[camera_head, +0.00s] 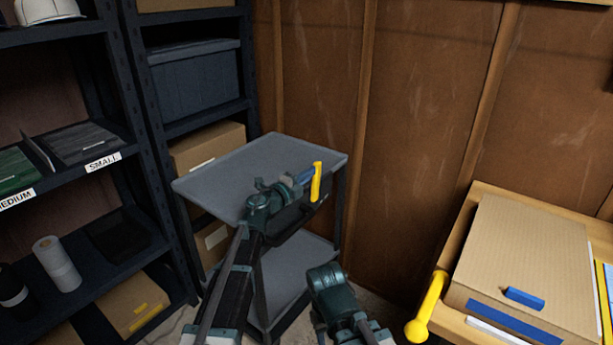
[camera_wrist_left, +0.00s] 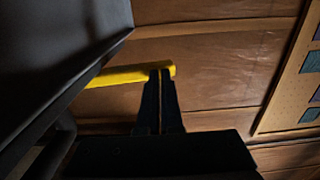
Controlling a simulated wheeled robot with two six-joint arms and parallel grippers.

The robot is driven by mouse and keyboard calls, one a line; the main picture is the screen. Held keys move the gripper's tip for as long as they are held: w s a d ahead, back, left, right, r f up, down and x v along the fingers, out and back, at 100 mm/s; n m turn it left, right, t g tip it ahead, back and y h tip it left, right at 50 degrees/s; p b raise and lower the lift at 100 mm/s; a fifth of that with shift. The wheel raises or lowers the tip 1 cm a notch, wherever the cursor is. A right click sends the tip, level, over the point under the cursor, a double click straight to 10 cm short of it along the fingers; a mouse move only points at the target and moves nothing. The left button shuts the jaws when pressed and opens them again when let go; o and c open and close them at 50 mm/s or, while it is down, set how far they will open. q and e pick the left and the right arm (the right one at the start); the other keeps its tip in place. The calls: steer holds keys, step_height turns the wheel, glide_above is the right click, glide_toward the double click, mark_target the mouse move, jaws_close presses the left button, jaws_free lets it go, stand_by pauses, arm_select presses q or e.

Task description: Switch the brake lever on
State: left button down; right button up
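A yellow lever handle (camera_head: 316,182) stands upright at the right side of the grey cart (camera_head: 262,158). It also shows in the left wrist view (camera_wrist_left: 125,75), as a yellow bar running across the picture. My left gripper (camera_wrist_left: 161,73) is shut, with only a thin slit between its dark fingers. Its fingertips overlap the bar near its right end; I cannot tell whether they touch it. In the head view my left wrist hides part of the lever's base. My right gripper is not in view.
A dark shelf rack (camera_head: 150,140) with boxes stands to the left. A wooden bench with a cardboard box (camera_head: 525,260) is at the right, and a yellow ball-ended bar (camera_head: 429,305) is at its near-left edge. A brown panelled wall (camera_head: 420,110) closes the back.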

mark_target(320, 165)
arm_select(q)
steer(key=x, duration=0.6)
steer(key=shift+w+d, duration=0.15)
steer(key=shift+w, duration=0.05)
steer(key=shift+w+d+f+b, duration=0.2)
steer(key=shift+w+d+b, duration=0.1)
steer(key=shift+w, duration=0.15)
steer(key=shift+w+d+f+b, duration=0.15)
steer(key=shift+w+d, duration=0.2)
steer(key=shift+w, duration=0.05)
steer(key=shift+r, duration=0.1)
